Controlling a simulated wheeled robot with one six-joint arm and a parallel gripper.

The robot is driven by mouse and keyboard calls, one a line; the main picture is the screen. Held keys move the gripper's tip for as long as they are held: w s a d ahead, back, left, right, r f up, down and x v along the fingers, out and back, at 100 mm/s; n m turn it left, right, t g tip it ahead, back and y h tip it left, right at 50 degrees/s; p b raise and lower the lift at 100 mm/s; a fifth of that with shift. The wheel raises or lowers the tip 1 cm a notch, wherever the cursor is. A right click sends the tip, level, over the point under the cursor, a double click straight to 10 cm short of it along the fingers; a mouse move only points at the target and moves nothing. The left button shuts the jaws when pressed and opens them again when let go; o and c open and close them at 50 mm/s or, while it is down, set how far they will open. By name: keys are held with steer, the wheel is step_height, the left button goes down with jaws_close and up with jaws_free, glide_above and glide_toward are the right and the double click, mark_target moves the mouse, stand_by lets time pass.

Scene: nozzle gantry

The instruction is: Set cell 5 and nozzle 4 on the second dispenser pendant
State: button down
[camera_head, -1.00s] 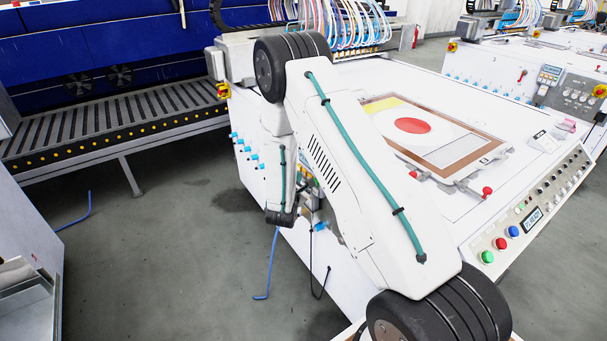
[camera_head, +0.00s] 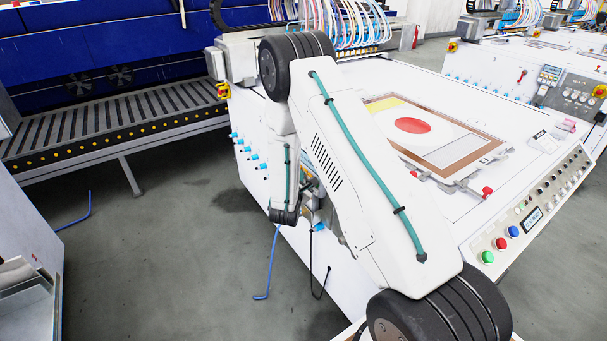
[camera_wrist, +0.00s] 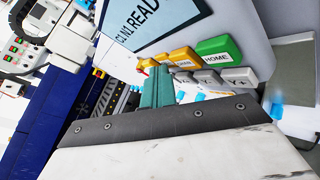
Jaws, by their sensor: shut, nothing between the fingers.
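The pendant (camera_wrist: 196,17) fills the upper middle of the wrist view, tilted. Its display (camera_wrist: 147,22) reads "C1 N1 READY", partly cut off by the picture's top edge. Below the display is a green HOME button (camera_wrist: 217,50) beside several yellow buttons (camera_wrist: 184,57). A row of grey axis buttons (camera_wrist: 208,78) lies below these. My gripper (camera_wrist: 157,72) shows as teal fingers held together and empty. In the picture its tips lie close to the left yellow buttons; I cannot tell whether they touch. In the head view my arm hides most of this area.
A white printing machine (camera_head: 360,75) with a printed panel (camera_head: 412,127) stands beside my arm. Its control strip (camera_head: 530,212) runs along the right edge. Another pendant (camera_head: 548,76) is on the machine behind at right. Blue fittings (camera_head: 248,150) stick out of the machine's left side. Floor at left is open.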

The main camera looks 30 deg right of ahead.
steer(key=shift+a, duration=0.1)
stand_by(0.3)
steer(key=shift+a, duration=0.8)
steer(key=shift+a, duration=0.1)
steer(key=shift+a, duration=2.45)
steer(key=a, duration=0.3)
steer(key=shift+a, duration=0.4)
steer(key=shift+d, duration=0.1)
steer(key=d, duration=0.8)
steer(key=shift+d, duration=0.3)
